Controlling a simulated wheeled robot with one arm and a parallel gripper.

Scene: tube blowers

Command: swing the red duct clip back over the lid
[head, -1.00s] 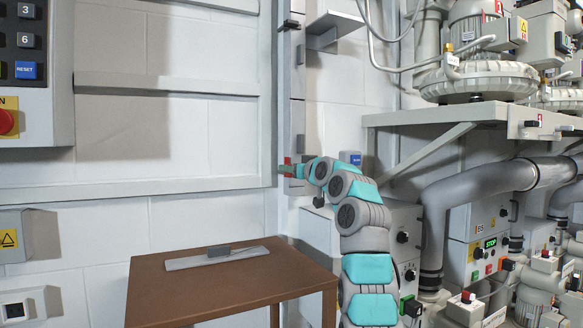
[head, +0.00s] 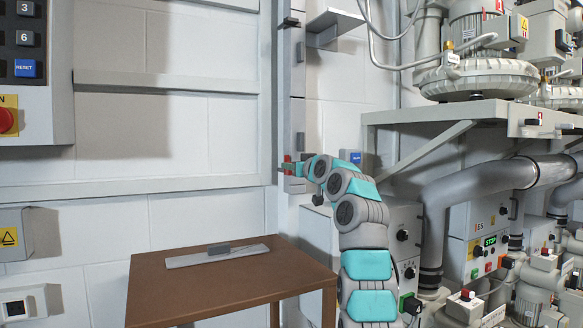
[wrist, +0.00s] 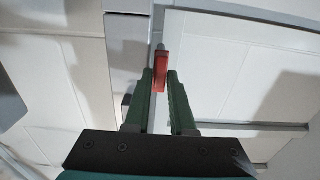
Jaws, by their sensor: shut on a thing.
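The red duct clip (wrist: 161,72) is a small red piece on the upright grey duct (head: 298,125) on the wall. In the wrist view it stands between the green fingertips of my gripper (wrist: 160,85), which is shut on it. In the head view the clip (head: 287,160) shows as a small red patch at the end of my gripper (head: 287,168), which reaches in from the right. The duct's pale lid (wrist: 128,50) runs just left of the clip in the wrist view. The fingers partly hide the clip.
A brown table (head: 230,291) with a pale flat strip (head: 190,261) on it stands below and left. A shelf bracket (head: 334,22) juts out above. A steel bench (head: 480,112) with blowers and a control box (head: 490,235) stand at right.

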